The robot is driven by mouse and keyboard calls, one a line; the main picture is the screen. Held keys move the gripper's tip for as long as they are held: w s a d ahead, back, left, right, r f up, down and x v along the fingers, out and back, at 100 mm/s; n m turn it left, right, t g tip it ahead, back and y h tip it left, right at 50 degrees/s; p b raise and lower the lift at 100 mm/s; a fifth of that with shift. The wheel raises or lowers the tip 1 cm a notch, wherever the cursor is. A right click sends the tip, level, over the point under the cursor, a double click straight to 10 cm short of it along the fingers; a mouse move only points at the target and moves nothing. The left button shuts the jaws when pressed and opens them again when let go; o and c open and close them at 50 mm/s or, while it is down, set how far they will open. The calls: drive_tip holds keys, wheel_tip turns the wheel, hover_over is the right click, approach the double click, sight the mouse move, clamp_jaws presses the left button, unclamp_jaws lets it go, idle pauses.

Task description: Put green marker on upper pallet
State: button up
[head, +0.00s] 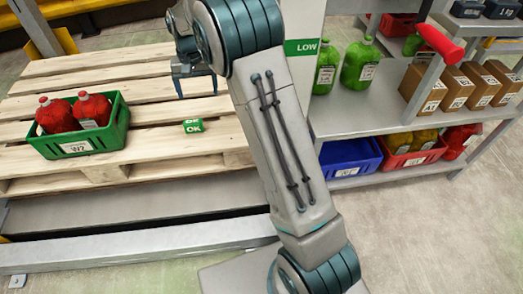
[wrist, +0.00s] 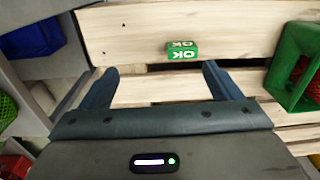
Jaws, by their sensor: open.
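The green marker (head: 193,126) is a small green block with white "OK" lettering. It sits on the wooden slats of the pallet (head: 150,68), to the right of a green crate. In the wrist view the marker (wrist: 182,50) lies on a slat beyond my fingertips, roughly midway between them. My gripper (head: 194,92) hangs over the pallet, behind the marker in the head view. In the wrist view its two fingers (wrist: 160,72) are spread wide with nothing between them, apart from the marker. My arm covers part of the pallet's right side.
A green crate (head: 122,131) with red jugs (head: 57,116) stands at the pallet's left. A shelf (head: 360,112) at right holds green jugs (head: 360,63), cardboard boxes (head: 459,90), and blue (head: 350,157) and red bins below. Slats around the marker are clear.

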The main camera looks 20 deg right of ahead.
drive_tip(key=s+d+r+n, duration=0.1)
drive_tip(key=s+d+r, duration=0.2)
drive_tip(key=s, duration=0.5)
drive_tip(key=s+d+r, duration=0.3)
drive_tip(key=s, duration=0.6)
drive_tip(key=s+d+f, duration=0.1)
drive_tip(key=s, duration=0.7)
drive_tip(key=s+d+f+n+t, duration=0.1)
drive_tip(key=s+d, duration=0.1)
drive_tip(key=s, duration=0.6)
drive_tip(key=shift+f, duration=0.25)
drive_tip(key=shift+d, duration=0.1)
wheel_tip(320, 180, up, 33)
drive_tip(key=t+p, duration=0.1)
drive_tip(key=p, duration=2.8)
drive_tip(key=shift+d+f+t, duration=0.15)
drive_tip(key=shift+d+t, duration=0.05)
drive_tip(key=shift+t, duration=0.1)
